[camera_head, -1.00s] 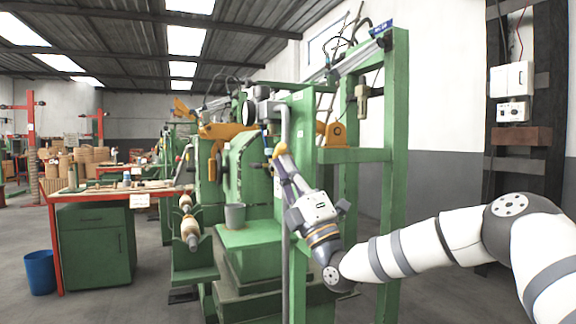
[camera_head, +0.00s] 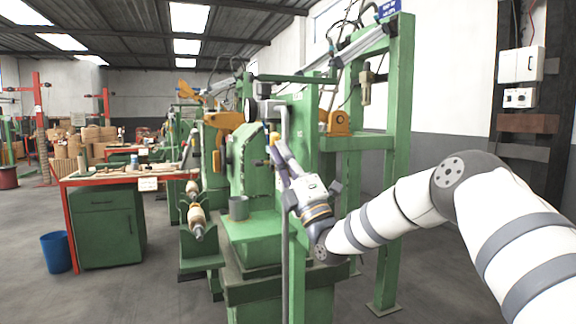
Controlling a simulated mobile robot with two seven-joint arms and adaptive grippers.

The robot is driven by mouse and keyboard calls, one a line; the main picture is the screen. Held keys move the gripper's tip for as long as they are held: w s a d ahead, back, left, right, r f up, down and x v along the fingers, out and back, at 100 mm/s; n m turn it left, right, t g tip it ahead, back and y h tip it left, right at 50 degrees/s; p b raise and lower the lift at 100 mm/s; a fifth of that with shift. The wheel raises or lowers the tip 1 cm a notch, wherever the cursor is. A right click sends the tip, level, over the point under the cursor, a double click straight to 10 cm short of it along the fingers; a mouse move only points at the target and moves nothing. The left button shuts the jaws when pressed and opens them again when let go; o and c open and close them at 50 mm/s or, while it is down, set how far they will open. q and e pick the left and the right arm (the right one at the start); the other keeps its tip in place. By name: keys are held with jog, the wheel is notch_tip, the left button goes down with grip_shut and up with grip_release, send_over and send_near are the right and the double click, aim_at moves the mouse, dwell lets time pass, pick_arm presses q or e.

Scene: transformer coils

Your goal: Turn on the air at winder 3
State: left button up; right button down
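The green winder (camera_head: 255,220) stands in the middle, with a blue sign (camera_head: 389,9) on top of its frame; I cannot read the sign surely. A grey vertical pipe (camera_head: 285,240) runs down its near side. A small yellow piece (camera_head: 275,138), perhaps a valve handle, shows beside the upper pipe. My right gripper (camera_head: 279,149) reaches up from the lower right, its fingertips at or just below the yellow piece. I cannot tell whether they touch it or how far apart the fingers are. My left gripper is not in view.
A red-framed bench (camera_head: 115,181) with a green cabinet stands at left, a blue bin (camera_head: 57,252) beside it. A grey bucket (camera_head: 239,208) stands on the winder. White boxes (camera_head: 521,65) hang at right. Grey floor is open at front left.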

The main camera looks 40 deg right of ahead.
jog(key=shift+w+d+r, duration=0.1)
jog(key=shift+r, duration=0.6)
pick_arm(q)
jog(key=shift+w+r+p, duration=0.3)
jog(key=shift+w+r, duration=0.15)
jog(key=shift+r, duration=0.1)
pick_arm(e)
jog(key=shift+w+d+r, duration=0.1)
jog(key=shift+w+r, duration=0.05)
jog(key=shift+w, duration=0.35)
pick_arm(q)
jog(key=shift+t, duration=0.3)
pick_arm(e)
jog(key=shift+w, duration=0.15)
